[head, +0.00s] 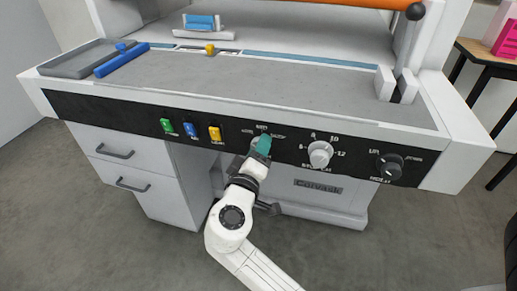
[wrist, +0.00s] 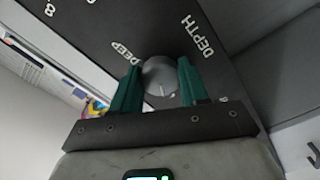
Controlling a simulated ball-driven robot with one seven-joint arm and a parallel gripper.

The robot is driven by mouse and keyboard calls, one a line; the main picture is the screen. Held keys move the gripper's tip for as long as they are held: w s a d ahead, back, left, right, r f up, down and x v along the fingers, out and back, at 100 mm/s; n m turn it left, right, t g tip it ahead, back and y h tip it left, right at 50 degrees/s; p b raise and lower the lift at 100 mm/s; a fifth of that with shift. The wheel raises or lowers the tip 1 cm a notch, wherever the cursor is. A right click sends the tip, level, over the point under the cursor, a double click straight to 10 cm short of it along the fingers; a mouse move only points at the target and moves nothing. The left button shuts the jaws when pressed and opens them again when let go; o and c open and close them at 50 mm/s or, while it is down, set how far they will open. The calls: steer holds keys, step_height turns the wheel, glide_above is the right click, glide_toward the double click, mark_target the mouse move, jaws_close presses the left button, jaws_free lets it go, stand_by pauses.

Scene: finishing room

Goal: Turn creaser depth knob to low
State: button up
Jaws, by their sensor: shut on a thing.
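The creaser depth knob (wrist: 160,78) is a grey round knob on the black control strip, with a short white pointer line on its face. In the wrist view "DEPTH" is printed to its right and "DEEP" to its left; another mark at the right is mostly hidden by a finger. My gripper (wrist: 157,88) has green fingers, one on each side of the knob, shut on it. In the head view my gripper (head: 263,144) is at the middle of the strip, and its teal finger hides the knob there.
To the right on the strip are a white numbered dial (head: 320,154) and a black knob (head: 390,166). To the left are green (head: 167,126), blue (head: 191,130) and yellow (head: 215,134) switches. A blue bar (head: 122,60) lies on the table top at left. Drawers (head: 125,150) stand below.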

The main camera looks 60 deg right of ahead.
steer(key=o, duration=1)
steer(key=shift+a, duration=0.1)
steer(key=v, duration=1)
steer(key=shift+s+a+p, duration=0.1)
steer(key=shift+a+p, duration=0.2)
steer(key=s+d+f+g+y, duration=0.2)
steer(key=s+d+f+y, duration=0.2)
steer(key=f, duration=0.4)
steer(key=s+a+f+n+g+y, duration=0.1)
steer(key=s+a+f+g+y, duration=0.35)
steer(key=s+f+y, duration=0.9)
steer(key=shift+n+t+h, duration=0.3)
steer(key=shift+t+h, duration=0.05)
steer(key=shift+t, duration=0.3)
steer(key=a+r+p, duration=0.1)
steer(key=r+p, duration=0.4)
steer(key=p, duration=0.1)
steer(key=r+p, duration=0.5)
steer(key=w+a+r+p, duration=0.1)
steer(key=r+p, duration=0.5)
steer(key=shift+w+a+r+p, duration=0.1)
steer(key=shift+a+p, duration=0.2)
